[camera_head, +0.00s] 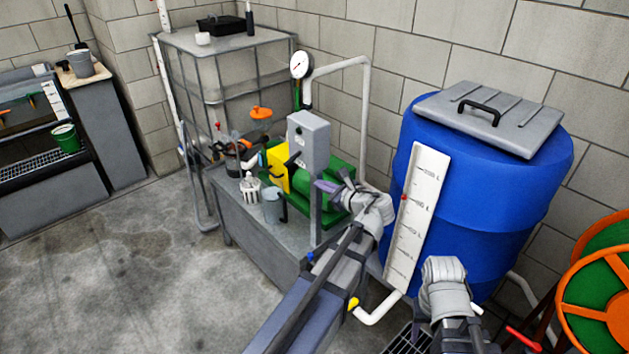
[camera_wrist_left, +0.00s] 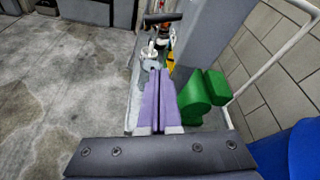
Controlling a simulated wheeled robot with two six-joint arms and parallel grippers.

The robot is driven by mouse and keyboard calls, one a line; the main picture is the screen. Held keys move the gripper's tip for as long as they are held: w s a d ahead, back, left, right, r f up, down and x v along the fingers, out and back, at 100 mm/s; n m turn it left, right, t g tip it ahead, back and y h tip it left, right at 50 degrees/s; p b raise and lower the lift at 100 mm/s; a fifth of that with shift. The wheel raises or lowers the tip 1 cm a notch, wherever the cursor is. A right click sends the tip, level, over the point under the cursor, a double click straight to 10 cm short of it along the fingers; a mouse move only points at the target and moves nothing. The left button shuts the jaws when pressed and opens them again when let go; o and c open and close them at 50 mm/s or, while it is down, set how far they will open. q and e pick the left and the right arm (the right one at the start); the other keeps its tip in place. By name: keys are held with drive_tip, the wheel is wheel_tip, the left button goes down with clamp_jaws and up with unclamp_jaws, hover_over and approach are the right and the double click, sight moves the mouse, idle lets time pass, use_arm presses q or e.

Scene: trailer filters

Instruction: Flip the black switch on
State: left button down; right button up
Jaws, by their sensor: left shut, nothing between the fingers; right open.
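A grey switch box (camera_head: 309,141) stands on a post above the pump bench, and its side also shows in the left wrist view (camera_wrist_left: 205,25). The black switch (camera_wrist_left: 163,17) shows in that view as a dark bar beside the box; in the head view it is small and hard to make out. My left gripper (camera_head: 326,186) is just below and right of the box, with its purple fingers (camera_wrist_left: 160,75) shut and empty, apart from the switch. My right gripper (camera_head: 444,272) is in front of the blue barrel, open, its fingertips hard to see.
A green pump (camera_head: 341,172), a grey bucket (camera_head: 272,206) and a white basket (camera_head: 250,187) are on the bench (camera_head: 262,238). The blue barrel (camera_head: 480,185), white pipe (camera_head: 367,115) and hose reel (camera_head: 597,285) crowd the right. The floor at left is clear.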

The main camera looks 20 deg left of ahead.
sight(293, 159)
use_arm(q)
drive_tip(key=w+a, duration=0.3)
drive_tip(key=a, duration=0.6)
drive_tip(key=shift+w+a+r+p, duration=0.2)
drive_tip(key=shift+w+r+p, duration=0.05)
drive_tip(key=shift+w+p, duration=0.2)
drive_tip(key=shift+s, duration=0.1)
